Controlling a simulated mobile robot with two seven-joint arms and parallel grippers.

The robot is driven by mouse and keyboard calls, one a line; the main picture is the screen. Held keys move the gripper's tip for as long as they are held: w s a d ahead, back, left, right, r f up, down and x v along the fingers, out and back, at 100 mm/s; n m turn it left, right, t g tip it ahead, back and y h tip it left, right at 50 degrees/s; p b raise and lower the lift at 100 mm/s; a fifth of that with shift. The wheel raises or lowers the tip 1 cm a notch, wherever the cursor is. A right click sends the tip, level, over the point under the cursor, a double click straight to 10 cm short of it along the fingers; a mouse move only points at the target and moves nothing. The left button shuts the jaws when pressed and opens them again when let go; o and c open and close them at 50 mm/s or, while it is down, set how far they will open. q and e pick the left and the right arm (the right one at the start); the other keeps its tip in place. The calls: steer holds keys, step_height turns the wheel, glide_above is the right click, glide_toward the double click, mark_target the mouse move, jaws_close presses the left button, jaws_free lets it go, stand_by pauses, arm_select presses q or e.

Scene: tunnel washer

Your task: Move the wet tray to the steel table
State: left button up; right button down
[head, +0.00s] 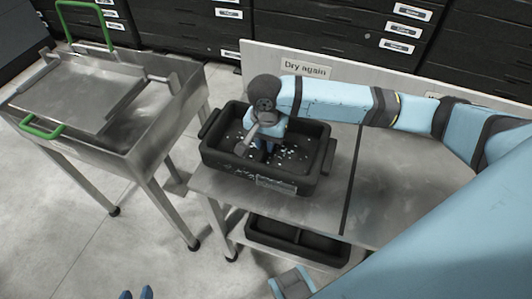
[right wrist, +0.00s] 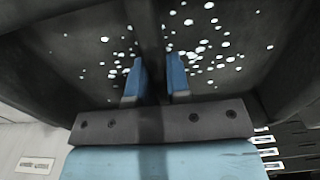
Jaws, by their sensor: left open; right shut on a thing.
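A black two-compartment tray (head: 312,157) with white droplets inside is at the left part of a steel table (head: 390,190), in front of a "Dry again" sign. I cannot tell whether it rests fully on the top or is held just above it. My right gripper (head: 262,146) reaches down into the tray. In the right wrist view its blue fingers (right wrist: 158,85) stand on both sides of the tray's dark middle divider (right wrist: 151,40), shut on it.
Another black tray (head: 297,249) lies on the shelf below the table. A steel basin stand (head: 150,130) with green handles stands left, across a floor gap. A dark strip (head: 352,180) divides the table; its right part is clear. Black drawers line the back.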

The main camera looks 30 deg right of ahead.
step_height(320, 180, down, 4)
steer(key=shift+f+b, duration=0.25)
steer(key=shift+b, duration=0.15)
steer(key=c, duration=1.1)
jaws_free()
steer(key=shift+f, duration=0.1)
